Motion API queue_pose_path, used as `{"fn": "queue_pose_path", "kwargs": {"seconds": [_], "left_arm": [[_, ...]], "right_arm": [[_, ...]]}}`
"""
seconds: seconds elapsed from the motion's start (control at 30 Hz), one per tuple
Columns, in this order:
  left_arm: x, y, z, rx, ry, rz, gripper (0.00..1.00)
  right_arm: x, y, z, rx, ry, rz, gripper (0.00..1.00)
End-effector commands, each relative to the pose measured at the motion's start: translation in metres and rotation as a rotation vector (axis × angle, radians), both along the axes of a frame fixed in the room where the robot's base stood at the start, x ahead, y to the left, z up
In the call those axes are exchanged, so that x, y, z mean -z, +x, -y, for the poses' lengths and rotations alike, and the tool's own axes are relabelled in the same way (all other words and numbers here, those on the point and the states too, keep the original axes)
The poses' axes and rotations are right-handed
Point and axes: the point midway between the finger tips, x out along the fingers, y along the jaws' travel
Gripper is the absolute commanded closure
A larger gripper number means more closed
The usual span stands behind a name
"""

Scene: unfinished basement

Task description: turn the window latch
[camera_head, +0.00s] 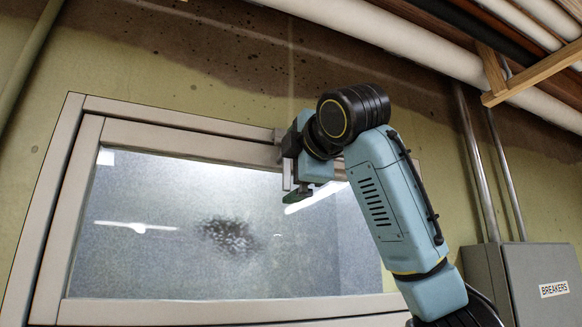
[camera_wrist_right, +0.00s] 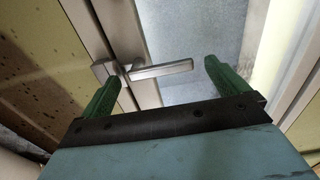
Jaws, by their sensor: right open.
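The window latch has a grey metal lever (camera_wrist_right: 160,69) on a small base on the window frame (camera_wrist_right: 92,30). In the right wrist view the lever reaches from the frame across the edge of the glass. My right gripper (camera_wrist_right: 162,74) is open, and its two green fingers stand on either side of the lever, with gaps visible. In the head view my right gripper (camera_head: 297,180) is at the top edge of the window (camera_head: 170,220); my wrist covers much of the latch there. My left gripper is not in view.
A grey breaker box (camera_head: 520,280) labelled BREAKERS is on the wall at lower right, with metal conduits (camera_head: 478,165) above it. Pipes (camera_head: 390,32) and a wooden brace (camera_head: 535,72) run overhead. The wall left of my arm is clear.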

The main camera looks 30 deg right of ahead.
Motion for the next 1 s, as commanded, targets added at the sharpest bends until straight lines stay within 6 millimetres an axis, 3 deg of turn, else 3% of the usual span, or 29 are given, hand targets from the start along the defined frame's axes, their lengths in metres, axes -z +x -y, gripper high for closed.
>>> {"fn": "queue_pose_path", "kwargs": {"seconds": [0.4,0.6,1.0], "left_arm": [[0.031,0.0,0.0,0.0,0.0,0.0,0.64],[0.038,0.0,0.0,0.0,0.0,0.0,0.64],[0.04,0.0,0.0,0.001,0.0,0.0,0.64]], "right_arm": [[0.002,-0.086,-0.017,-0.003,-0.002,0.007,0.01],[0.001,-0.116,-0.022,-0.001,-0.001,0.004,0.01],[0.0,-0.126,-0.024,-0.001,-0.001,0.001,0.01]]}}
